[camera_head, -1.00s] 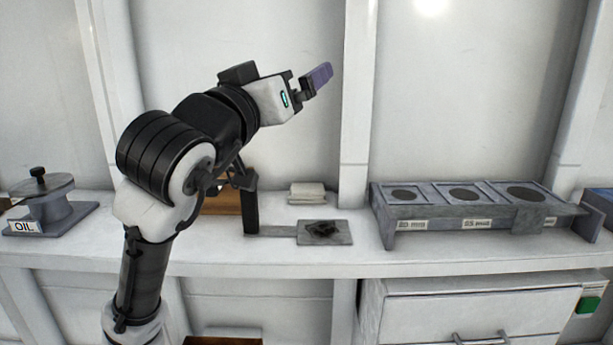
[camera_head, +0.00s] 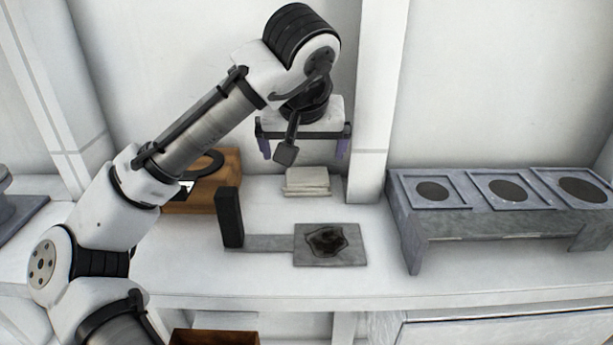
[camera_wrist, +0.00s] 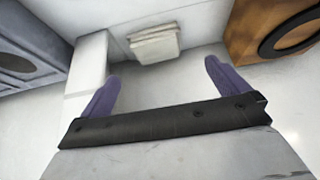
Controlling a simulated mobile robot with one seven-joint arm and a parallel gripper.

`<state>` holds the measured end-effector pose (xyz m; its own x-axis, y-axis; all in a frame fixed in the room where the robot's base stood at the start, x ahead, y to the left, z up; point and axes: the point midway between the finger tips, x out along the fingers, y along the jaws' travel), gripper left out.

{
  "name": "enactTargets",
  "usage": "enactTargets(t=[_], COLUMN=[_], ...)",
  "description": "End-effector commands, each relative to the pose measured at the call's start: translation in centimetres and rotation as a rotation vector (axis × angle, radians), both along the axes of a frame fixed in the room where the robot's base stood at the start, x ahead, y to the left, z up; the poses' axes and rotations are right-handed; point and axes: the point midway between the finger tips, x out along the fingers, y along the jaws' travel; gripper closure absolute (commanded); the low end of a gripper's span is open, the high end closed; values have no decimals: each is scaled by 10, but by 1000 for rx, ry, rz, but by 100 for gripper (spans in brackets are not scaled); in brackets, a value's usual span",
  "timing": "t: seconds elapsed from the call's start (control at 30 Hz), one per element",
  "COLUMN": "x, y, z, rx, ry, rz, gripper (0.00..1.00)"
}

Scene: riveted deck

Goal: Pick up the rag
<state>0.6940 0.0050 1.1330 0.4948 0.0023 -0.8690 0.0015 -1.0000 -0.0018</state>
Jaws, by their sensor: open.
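The rag is most likely the pale folded cloth (camera_head: 307,181) lying on the white shelf against the back wall. It also shows in the wrist view (camera_wrist: 155,43), beyond and between the fingertips. My gripper (camera_head: 304,150) hangs pointing down above the cloth, apart from it. Its two purple fingers are spread wide with nothing between them; they also show in the wrist view (camera_wrist: 160,78).
A flat grey plate with a dark patch (camera_head: 345,255) and an upright black handle (camera_head: 229,217) lies in front of the cloth. A brown wooden block (camera_head: 215,170) is to the left. A grey gauge stand (camera_head: 440,222) is right, beyond a white wall post (camera_head: 376,110).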

Motion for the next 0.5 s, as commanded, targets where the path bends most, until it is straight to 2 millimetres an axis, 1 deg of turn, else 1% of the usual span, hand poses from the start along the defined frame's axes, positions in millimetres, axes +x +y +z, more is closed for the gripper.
enactTargets(t=[0.1, 0.2, 0.47, 0.5], x=[12, 20, 29, 32], y=[0, 0, -2, -2], z=[-20, -33, -49, -53], rx=[-1, 0, -2, 0], ry=[1, 0, -2, -1], rz=[0, 1, -1, -1], gripper=[0, 0, 0, 0])
